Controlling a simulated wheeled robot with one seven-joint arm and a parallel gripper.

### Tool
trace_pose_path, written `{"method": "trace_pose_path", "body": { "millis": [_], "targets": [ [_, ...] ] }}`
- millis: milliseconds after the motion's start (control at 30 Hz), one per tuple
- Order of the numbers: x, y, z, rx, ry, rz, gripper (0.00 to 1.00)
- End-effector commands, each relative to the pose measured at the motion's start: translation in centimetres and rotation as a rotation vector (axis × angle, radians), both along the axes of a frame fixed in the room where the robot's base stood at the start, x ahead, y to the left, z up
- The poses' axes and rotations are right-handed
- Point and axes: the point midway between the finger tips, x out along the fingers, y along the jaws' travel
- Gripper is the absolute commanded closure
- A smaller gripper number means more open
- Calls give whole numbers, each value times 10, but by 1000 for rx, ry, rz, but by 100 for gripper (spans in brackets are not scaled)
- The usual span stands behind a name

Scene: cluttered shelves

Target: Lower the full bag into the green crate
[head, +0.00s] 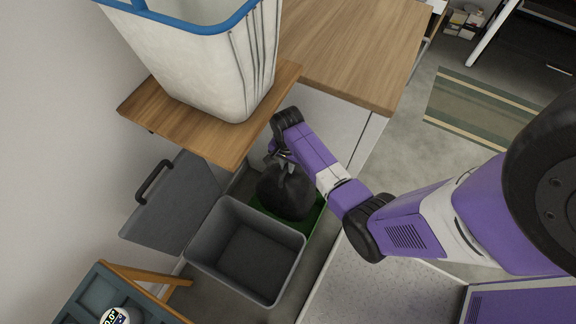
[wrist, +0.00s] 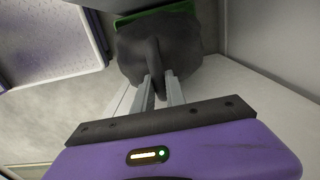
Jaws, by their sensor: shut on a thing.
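The full bag (head: 287,194) is dark grey and bulging, with a gathered neck. In the head view it hangs at the green crate (head: 312,221), hiding most of it. I cannot tell whether the bag touches the crate's floor.
An empty grey bin (head: 245,250) stands just in front of the green crate. A white basket with a blue rim (head: 205,60) stands on a wooden board (head: 160,115) above left. A grey panel with a black handle (head: 172,205) is at the left. Cabinet walls close in around the crate.

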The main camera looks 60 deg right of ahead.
Motion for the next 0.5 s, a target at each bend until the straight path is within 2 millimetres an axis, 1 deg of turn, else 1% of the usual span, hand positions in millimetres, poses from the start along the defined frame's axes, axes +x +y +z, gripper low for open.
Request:
{"method": "trace_pose_path", "body": {
  "millis": [267, 500],
  "targets": [
    [1, 0, -19, -1, -2, 1, 100],
    [1, 0, -45, -1, -2, 1, 100]
  ]
}}
